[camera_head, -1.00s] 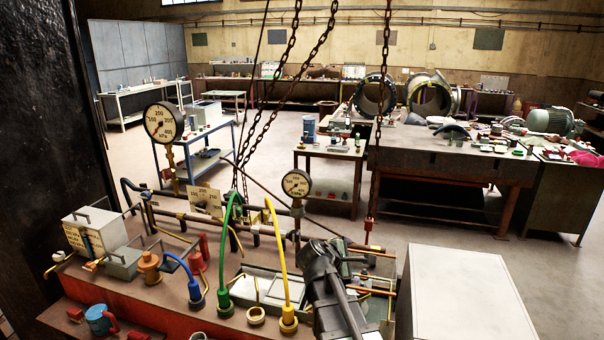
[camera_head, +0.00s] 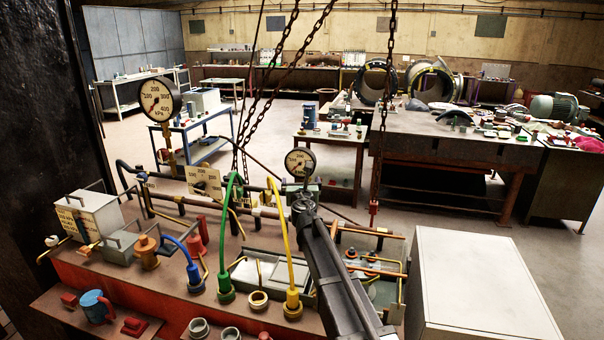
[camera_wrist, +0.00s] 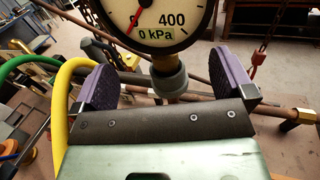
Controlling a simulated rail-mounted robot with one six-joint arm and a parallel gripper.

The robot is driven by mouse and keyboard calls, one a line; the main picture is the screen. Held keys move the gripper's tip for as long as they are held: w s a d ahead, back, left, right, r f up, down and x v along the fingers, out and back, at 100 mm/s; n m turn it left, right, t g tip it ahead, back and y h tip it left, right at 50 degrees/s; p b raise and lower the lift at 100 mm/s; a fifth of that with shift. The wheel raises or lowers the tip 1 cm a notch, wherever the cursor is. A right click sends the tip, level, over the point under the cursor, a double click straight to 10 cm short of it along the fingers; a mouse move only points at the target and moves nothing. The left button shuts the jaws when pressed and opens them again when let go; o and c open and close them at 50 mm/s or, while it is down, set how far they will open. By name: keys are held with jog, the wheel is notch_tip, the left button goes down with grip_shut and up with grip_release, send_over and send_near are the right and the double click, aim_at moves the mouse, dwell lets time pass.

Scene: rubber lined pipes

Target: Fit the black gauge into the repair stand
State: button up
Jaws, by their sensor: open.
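A round, dark-rimmed gauge (camera_head: 300,162) with a white face stands upright on the pipework in the head view. The wrist view shows the lower part of its dial (camera_wrist: 158,18), a brass neck and a grey collar below it. My gripper (camera_wrist: 165,82) is open, its purple-padded fingers on either side of the neck and collar with gaps showing. In the head view my gripper (camera_head: 304,188) is just below the dial. A larger black-rimmed gauge (camera_head: 160,100) stands at the left on a brass stem. I cannot tell which thing is the repair stand.
Yellow (camera_head: 281,235) and green (camera_head: 229,240) hoses arch up left of my arm. A pale square-plated gauge (camera_head: 206,182) sits on the pipes. Chains (camera_head: 386,100) hang behind. A white cabinet (camera_head: 480,285) stands at the right. Open floor lies beyond the bench.

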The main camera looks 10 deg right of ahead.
aim_at(301, 179)
jog(key=w, duration=0.3)
jog(key=w+d, duration=0.1)
jog(key=w, duration=0.1)
jog(key=shift+a, duration=0.1)
jog(key=shift+c, duration=0.5)
grip_shut()
